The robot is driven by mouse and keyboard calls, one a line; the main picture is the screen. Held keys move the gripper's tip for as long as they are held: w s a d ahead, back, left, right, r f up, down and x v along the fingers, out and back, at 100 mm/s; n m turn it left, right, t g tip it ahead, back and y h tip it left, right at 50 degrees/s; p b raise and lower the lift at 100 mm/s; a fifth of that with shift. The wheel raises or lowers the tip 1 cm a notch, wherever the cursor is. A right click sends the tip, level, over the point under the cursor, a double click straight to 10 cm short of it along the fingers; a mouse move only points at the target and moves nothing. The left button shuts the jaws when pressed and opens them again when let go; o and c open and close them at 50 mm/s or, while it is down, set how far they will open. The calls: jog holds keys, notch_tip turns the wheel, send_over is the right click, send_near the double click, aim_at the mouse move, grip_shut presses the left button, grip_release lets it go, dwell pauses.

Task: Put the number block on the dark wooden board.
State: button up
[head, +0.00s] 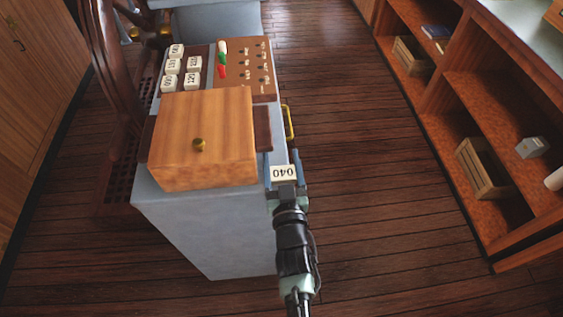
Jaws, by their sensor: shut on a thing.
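My gripper (283,166) is at the right side of the grey console, shut on a white number block (283,173) that reads 040, upside down in the picture. A dark wooden board (263,128) lies on the console top. Its right end shows just beyond and left of the gripper, and a dark edge also shows left of the wooden box; its middle is hidden behind the box. The block is apart from the board in the picture, nearer to me; its height above the console is hard to tell.
A light wooden box (202,138) with a brass knob stands on the console (205,230). Behind it are several other number blocks (173,65) and a switch panel (255,68). A yellow handle (288,122) is on the console's right side. Shelves (480,110) stand right, across open floor.

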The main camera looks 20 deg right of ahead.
jog(key=shift+r, duration=0.1)
jog(key=shift+f, duration=0.25)
jog(key=o, duration=1)
jog(key=shift+r, duration=0.1)
jog(key=shift+o, duration=0.2)
jog(key=shift+r, duration=0.1)
jog(key=shift+s+r, duration=0.1)
jog(key=shift+r, duration=0.05)
jog(key=v, duration=1.2)
jog(key=shift+p, duration=0.45)
